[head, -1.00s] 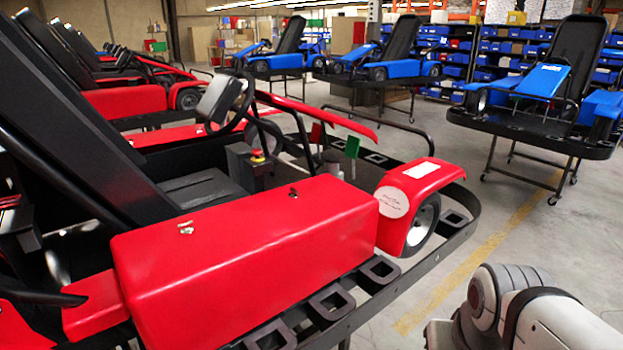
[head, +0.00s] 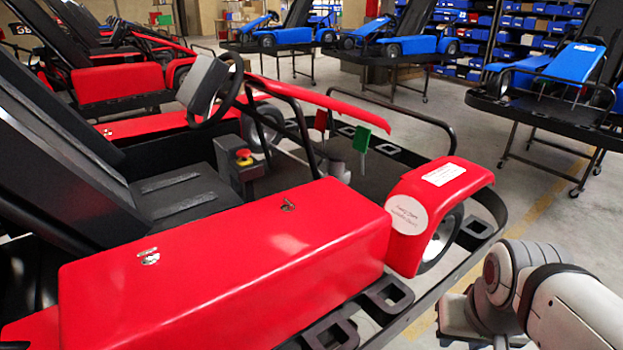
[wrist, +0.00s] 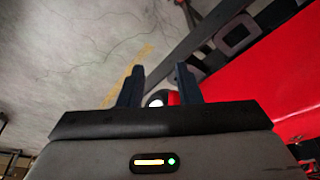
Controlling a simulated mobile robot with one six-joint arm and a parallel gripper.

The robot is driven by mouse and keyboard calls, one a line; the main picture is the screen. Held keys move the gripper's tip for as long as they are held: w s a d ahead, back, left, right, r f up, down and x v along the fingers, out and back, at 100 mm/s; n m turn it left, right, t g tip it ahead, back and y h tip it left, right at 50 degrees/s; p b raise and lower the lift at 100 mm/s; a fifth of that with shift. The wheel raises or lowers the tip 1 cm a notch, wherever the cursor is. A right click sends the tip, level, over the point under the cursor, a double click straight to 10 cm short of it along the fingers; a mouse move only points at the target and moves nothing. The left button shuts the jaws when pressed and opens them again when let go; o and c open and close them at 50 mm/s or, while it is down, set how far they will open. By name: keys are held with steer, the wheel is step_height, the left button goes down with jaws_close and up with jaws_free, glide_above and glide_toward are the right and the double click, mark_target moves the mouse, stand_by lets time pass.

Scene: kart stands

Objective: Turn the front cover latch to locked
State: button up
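The long red side cover (head: 230,250) of the nearest kart fills the lower middle of the head view. Two small metal latches sit on its top: the front one (head: 288,206) toward the front wheel, and the rear one (head: 149,256) toward the seat. The front latch is too small to read its turn position surely. My gripper (wrist: 159,80) shows in the wrist view with its two dark fingers apart and nothing between them. It is over the floor beside the kart, away from the latches. In the head view only my arm shows, at lower right; the fingers are hidden.
The kart's black side rail (head: 388,292) with square openings runs along the cover. A red front fender (head: 437,205) and wheel stand right of it. Blue karts (head: 570,62) on wheeled stands are farther back. The concrete floor (head: 545,215) between is free.

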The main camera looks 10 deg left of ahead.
steer(key=shift+d, duration=0.1)
steer(key=n+y+b, duration=0.1)
steer(key=n+y, duration=0.2)
steer(key=n, duration=0.7)
glide_toward(288, 202)
steer(key=shift+w+f, duration=0.35)
steer(key=shift+f, duration=0.3)
steer(key=x, duration=0.6)
steer(key=shift+w+a+f+p, duration=0.1)
steer(key=shift+a+f+p, duration=0.1)
steer(key=shift+f+p, duration=0.15)
steer(key=shift+c, duration=0.3)
jaws_close()
